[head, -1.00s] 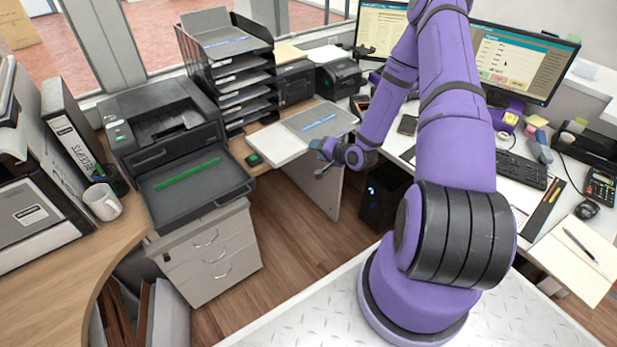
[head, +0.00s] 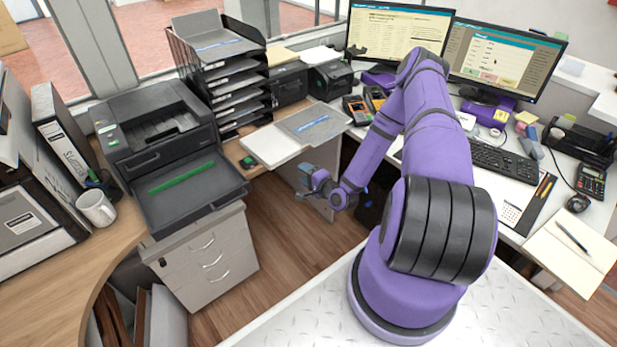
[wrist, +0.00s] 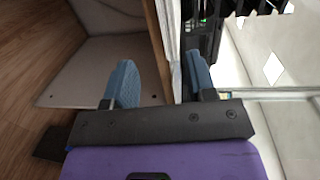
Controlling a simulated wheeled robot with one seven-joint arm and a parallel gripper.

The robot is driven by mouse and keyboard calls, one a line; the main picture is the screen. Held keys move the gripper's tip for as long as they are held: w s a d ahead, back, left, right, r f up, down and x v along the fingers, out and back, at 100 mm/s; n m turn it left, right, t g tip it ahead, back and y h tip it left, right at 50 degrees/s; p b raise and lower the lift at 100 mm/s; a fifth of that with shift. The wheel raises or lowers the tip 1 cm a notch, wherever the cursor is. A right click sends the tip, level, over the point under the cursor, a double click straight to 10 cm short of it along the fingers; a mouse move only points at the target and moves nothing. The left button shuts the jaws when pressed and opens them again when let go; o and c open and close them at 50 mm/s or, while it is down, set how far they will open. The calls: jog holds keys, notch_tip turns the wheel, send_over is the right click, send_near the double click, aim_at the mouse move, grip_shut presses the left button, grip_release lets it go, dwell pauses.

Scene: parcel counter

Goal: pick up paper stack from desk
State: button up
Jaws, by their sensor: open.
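A white paper stack (head: 270,147) lies flat at the front edge of the desk, below the black letter trays. A grey sheet or folder with a blue strip (head: 314,124) lies right behind it. My gripper (head: 304,183) is in front of and below the desk edge, just right of the stack, apart from it. In the wrist view my gripper (wrist: 158,72) has its two blue fingers spread with nothing held. The desk edge runs upward between them, with a thin white strip beside it that I cannot clearly identify.
Black letter trays (head: 218,68) stand behind the stack. A printer (head: 160,130) on a drawer cabinet (head: 208,260) is at the left. A small black-and-green item (head: 248,162) sits left of the stack. Open floor (head: 280,225) lies below my gripper.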

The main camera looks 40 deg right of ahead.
aim_at(286, 158)
jog(key=shift+w+a, duration=0.15)
jog(key=shift+w, duration=1.65)
jog(key=shift+w+a, duration=0.15)
jog(key=shift+w, duration=1.7)
jog(key=shift+w+a, duration=0.15)
jog(key=shift+w, duration=1.65)
jog(key=shift+c, duration=0.5)
jog(key=c, duration=0.8)
jog(key=shift+o, duration=0.2)
jog(key=shift+r, duration=0.2)
jog(key=shift+r, duration=1.1)
jog(key=shift+c, duration=0.3)
